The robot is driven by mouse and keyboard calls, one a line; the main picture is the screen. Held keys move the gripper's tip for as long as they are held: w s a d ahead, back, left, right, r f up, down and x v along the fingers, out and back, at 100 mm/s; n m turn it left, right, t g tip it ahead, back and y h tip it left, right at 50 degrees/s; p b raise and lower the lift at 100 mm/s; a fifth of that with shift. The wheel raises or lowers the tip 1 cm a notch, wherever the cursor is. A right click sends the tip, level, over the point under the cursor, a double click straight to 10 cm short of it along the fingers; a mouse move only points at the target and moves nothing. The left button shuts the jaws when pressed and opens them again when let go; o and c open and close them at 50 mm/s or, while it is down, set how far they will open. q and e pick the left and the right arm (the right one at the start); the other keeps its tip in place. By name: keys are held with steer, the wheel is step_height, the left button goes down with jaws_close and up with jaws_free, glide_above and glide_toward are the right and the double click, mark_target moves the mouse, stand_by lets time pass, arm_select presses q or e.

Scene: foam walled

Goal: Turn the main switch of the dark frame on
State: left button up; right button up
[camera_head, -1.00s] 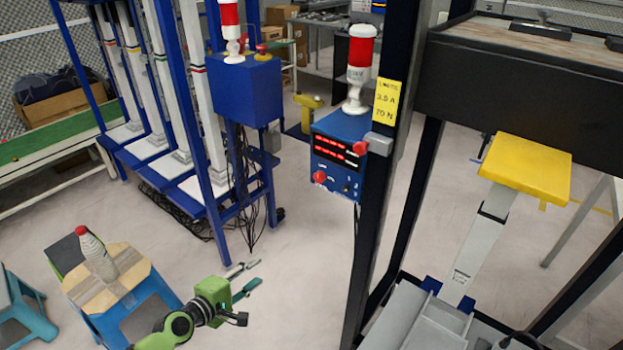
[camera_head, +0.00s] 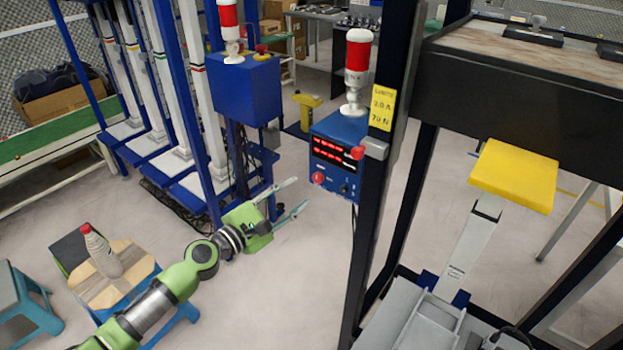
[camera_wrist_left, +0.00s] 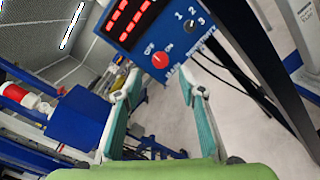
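The dark frame (camera_head: 372,215) stands upright right of centre in the head view. A blue control box (camera_head: 338,155) with red lit digits is fixed on its left side. A red round knob (camera_head: 318,178) sits low on the box's face. In the left wrist view the red knob (camera_wrist_left: 160,60) has a label beside it that seems to read OFF and ON, and a small numbered selector (camera_wrist_left: 189,24) is to its right. My left gripper (camera_head: 297,196) is open and empty, left of and below the box, apart from it. My right gripper is not in view.
A red-and-white signal lamp (camera_head: 357,72) stands on the box. A blue rack with another blue box (camera_head: 248,90) is to the left. A stool with a bottle (camera_head: 101,251) is at the lower left. A yellow pad (camera_head: 514,176) is to the right. Cables hang below the control box.

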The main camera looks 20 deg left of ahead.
mark_target(317, 179)
arm_select(q)
steer(key=x, duration=0.6)
steer(key=shift+w+d+p, duration=0.1)
steer(key=shift+w+p, duration=0.1)
steer(key=shift+p, duration=0.1)
jaws_close()
